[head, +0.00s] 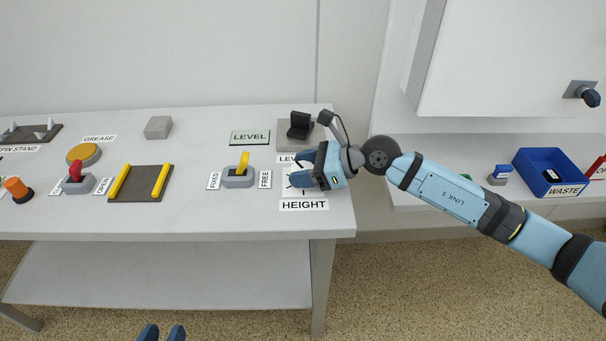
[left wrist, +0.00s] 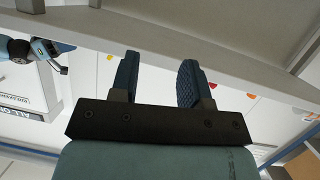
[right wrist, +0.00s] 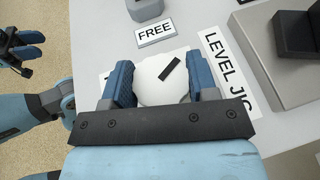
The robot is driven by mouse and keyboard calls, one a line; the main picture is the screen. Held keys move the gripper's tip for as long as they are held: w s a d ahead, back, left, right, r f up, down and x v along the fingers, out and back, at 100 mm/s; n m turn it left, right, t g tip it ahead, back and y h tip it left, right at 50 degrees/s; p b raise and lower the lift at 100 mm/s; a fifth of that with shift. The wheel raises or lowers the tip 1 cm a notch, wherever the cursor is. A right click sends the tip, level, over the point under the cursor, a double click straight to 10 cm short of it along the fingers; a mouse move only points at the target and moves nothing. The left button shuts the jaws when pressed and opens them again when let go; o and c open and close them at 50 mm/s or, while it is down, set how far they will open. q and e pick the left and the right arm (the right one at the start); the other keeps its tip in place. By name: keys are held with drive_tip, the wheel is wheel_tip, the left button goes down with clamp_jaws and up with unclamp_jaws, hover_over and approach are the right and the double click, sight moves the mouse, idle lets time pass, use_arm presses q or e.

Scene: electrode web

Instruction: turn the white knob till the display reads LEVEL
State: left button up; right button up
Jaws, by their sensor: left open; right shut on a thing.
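The white knob (right wrist: 150,78), a round disc with a black pointer mark, sits between the fingers of my right gripper (right wrist: 160,85). That gripper is shut on the knob's sides; it also shows in the head view (head: 304,172), just above the HEIGHT label (head: 304,205), where it mostly hides the knob. The display (head: 249,137), a pale green panel in a dark frame, reads LEVEL. My left gripper (head: 161,333) is open and empty at the bottom edge of the head view, below and in front of the table; its two fingers stand apart in the left wrist view (left wrist: 160,82).
A lever switch with a yellow handle (head: 243,163) stands left of the knob between FIXED and FREE labels. The level jig (head: 292,143), a grey block with a black piece on it, is behind my right gripper. A blue waste bin (head: 540,185) sits on the right counter.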

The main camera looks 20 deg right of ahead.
use_arm(q)
drive_tip(key=shift+a+f, duration=0.15)
drive_tip(key=shift+f, duration=0.15)
use_arm(e)
drive_tip(key=o, duration=0.9)
use_arm(q)
drive_tip(key=shift+s+a+f+g+y+p, duration=0.2)
drive_tip(key=shift+s+f+g+y+p, duration=0.1)
drive_tip(key=shift+f, duration=0.15)
drive_tip(key=shift+s+a+f+g+y+p, duration=0.2)
drive_tip(key=shift+f+p, duration=0.05)
drive_tip(key=shift+f, duration=0.15)
use_arm(e)
drive_tip(key=v, duration=1.3)
drive_tip(key=shift+s+d+r, duration=0.2)
drive_tip(key=shift+d+r, duration=0.05)
drive_tip(key=shift+d, duration=0.05)
